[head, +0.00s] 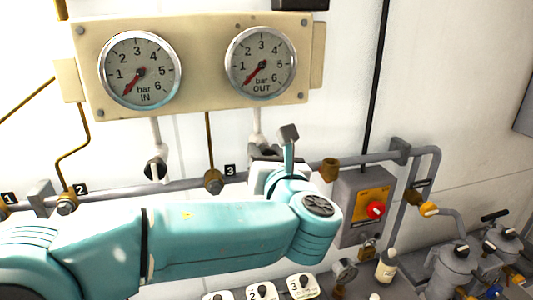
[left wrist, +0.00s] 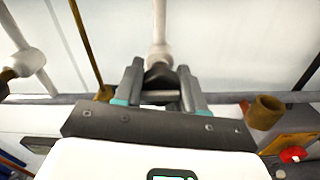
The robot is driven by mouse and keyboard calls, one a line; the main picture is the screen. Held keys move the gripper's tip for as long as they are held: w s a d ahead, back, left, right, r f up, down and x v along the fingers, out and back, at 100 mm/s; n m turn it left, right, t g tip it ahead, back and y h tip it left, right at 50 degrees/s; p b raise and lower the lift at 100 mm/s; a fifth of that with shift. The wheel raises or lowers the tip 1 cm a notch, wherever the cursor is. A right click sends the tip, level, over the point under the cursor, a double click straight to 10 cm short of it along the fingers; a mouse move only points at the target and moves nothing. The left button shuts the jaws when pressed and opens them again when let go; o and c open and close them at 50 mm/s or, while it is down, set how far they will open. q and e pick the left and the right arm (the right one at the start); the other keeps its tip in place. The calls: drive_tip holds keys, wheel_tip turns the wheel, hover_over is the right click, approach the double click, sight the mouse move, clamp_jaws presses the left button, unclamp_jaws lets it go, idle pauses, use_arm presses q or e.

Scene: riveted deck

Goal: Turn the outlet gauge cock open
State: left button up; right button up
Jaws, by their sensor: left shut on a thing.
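The outlet gauge (head: 261,62), marked OUT, is on the right of the cream panel, its red needle pointing low left near zero. Its cock (left wrist: 160,77) sits on the white stem below it, dark, between my left gripper's fingers. My left gripper (left wrist: 159,68) is shut on the cock's handle. In the head view the gripper (head: 277,143) is at the stem's foot, and my forearm and wrist hide most of the cock there. How far the handle is turned is hard to tell. My right gripper is not in view.
The IN gauge (head: 139,70) has its own black-handled cock (head: 155,168) to the left. A grey pipe (head: 370,157) runs along the wall. A switch box with a red knob (head: 376,210), a white bottle (head: 386,265) and grey filter pots (head: 452,262) stand at right.

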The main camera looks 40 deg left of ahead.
use_arm(q)
drive_tip(key=shift+r, duration=0.1)
drive_tip(key=n+b, duration=0.2)
drive_tip(key=shift+b, duration=0.3)
drive_tip(key=n+b, duration=0.5)
drive_tip(key=n, duration=0.1)
drive_tip(key=shift+a+n+b, duration=0.1)
drive_tip(key=shift+n+b, duration=0.2)
drive_tip(key=shift+b, duration=0.1)
drive_tip(key=n+b, duration=0.3)
drive_tip(key=n, duration=0.1)
drive_tip(key=shift+s+n+b, duration=0.1)
drive_tip(key=shift+n+b, duration=0.2)
drive_tip(key=shift+b, duration=0.05)
drive_tip(key=n+b, duration=0.3)
drive_tip(key=n, duration=0.1)
drive_tip(key=shift+n, duration=0.4)
drive_tip(key=o, duration=1.1)
drive_tip(key=shift+c, duration=0.2)
